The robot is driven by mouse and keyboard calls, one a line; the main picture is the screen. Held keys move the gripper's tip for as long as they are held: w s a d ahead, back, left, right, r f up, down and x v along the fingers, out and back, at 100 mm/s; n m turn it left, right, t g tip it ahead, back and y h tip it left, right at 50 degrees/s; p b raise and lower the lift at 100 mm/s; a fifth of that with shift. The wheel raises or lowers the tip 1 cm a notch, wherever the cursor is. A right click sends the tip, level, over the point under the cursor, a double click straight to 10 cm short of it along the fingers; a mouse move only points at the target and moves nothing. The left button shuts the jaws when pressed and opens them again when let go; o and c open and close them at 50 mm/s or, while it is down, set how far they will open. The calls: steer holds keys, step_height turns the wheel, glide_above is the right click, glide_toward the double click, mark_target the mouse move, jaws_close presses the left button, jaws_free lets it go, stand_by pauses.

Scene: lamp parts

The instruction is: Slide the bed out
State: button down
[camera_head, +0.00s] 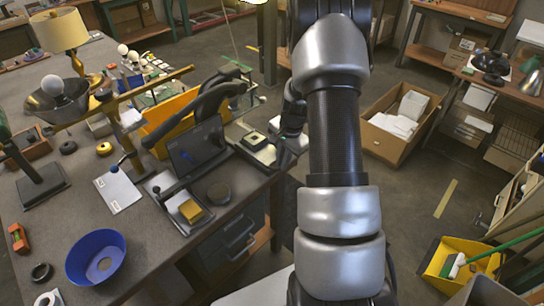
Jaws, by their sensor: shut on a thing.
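A flat grey bed (236,133) with a cream-and-black pad (255,141) lies at the right edge of the workbench, beside a black arched machine (205,104). I take this plate to be the bed; its outline is partly hidden. My gripper (284,153) is small and dark in this view, at the right end of the bed by the bench edge. It is shut on the bed's near right part. The fingertips and the exact place of contact are too small and dark to see clearly.
A cardboard box (390,145) stands on the floor to the right. Floor between is clear.

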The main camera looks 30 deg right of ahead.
steer(key=s+d+b, duration=0.1)
steer(key=s+d, duration=0.1)
steer(key=s, duration=0.4)
steer(key=shift+f, duration=0.1)
steer(key=c, duration=1.8)
jaws_free()
steer(key=shift+s, duration=0.1)
steer(key=shift+r, duration=0.2)
steer(key=s+r, duration=0.1)
steer(key=r, duration=1)
steer(key=s+d+r, duration=0.1)
steer(key=r, duration=0.5)
steer(key=shift+s, duration=0.3)
